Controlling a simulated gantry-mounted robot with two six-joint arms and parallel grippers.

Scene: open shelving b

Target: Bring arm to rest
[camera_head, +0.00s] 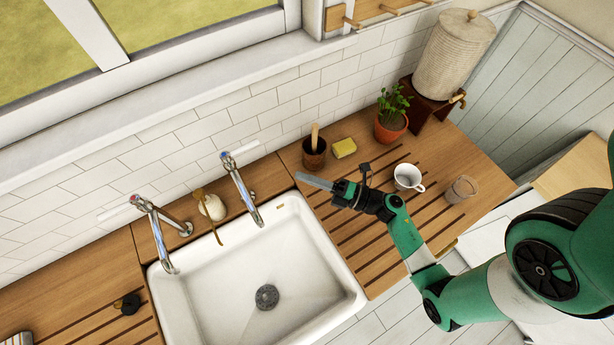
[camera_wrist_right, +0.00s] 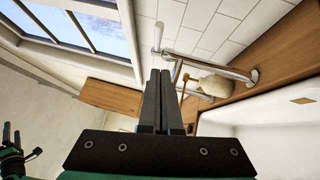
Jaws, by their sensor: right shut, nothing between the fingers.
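My right gripper (camera_head: 316,181) is shut and empty. It hangs over the left end of the wooden drainboard (camera_head: 350,245), beside the sink's right back corner, with its fingers pointing left. In the right wrist view its two fingers (camera_wrist_right: 157,100) lie side by side with nothing between them. The green right arm reaches in from the lower right of the head view. My left gripper does not show clearly; a dark gripper-like part at the left edge of the right wrist view is cut off.
A white sink (camera_head: 310,245) with two taps (camera_head: 240,185) is left of the gripper. A brown cup (camera_head: 314,155), yellow sponge (camera_head: 344,148), potted plant (camera_head: 390,122), white mug (camera_head: 408,178) and glass (camera_head: 461,189) stand around the drainboard. A ribbed dispenser (camera_head: 453,55) stands behind.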

